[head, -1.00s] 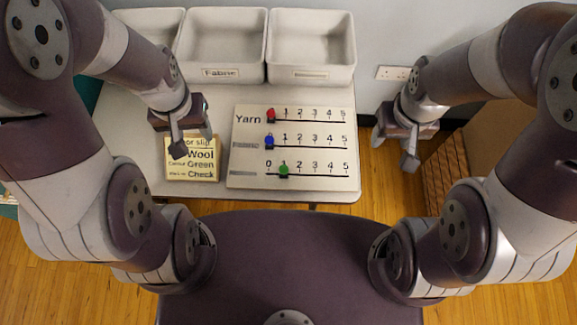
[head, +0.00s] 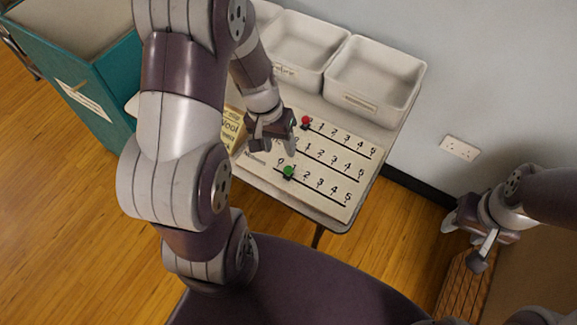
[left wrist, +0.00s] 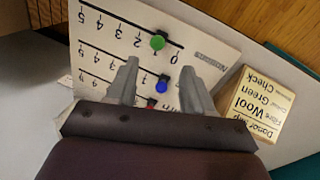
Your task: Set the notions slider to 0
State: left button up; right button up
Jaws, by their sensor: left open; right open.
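The slider board (head: 352,208) lies on the table with three slider rows. The notions slider is the row with the green knob (head: 288,172), which sits at about 1; the left wrist view shows the knob (left wrist: 158,41) beside the "Notions" label (left wrist: 210,51). My left gripper (head: 279,132) is open and empty above the board. In the left wrist view its fingers (left wrist: 160,68) point towards the green knob, with the blue knob (left wrist: 162,86) between them in the picture. The red knob (head: 306,122) is at 0. My right gripper (head: 464,243) is open and empty, right of the table.
White bins (head: 375,80) stand behind the board. A teal box (head: 105,75) is at the left. A wall socket (head: 459,149) is at the right.

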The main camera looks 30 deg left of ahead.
aim_at(287, 167)
pick_arm(q)
jog(key=b+x, duration=0.1)
jog(key=x, duration=0.6)
jog(key=shift+d+f+b, duration=0.25)
jog(key=shift+f+b, duration=0.1)
jog(key=shift+f, duration=0.4)
jog(key=shift+d, duration=0.1)
grip_shut()
jog(key=a, duration=0.4)
jog(key=shift+w+a, duration=0.15)
jog(key=shift+w, duration=0.15)
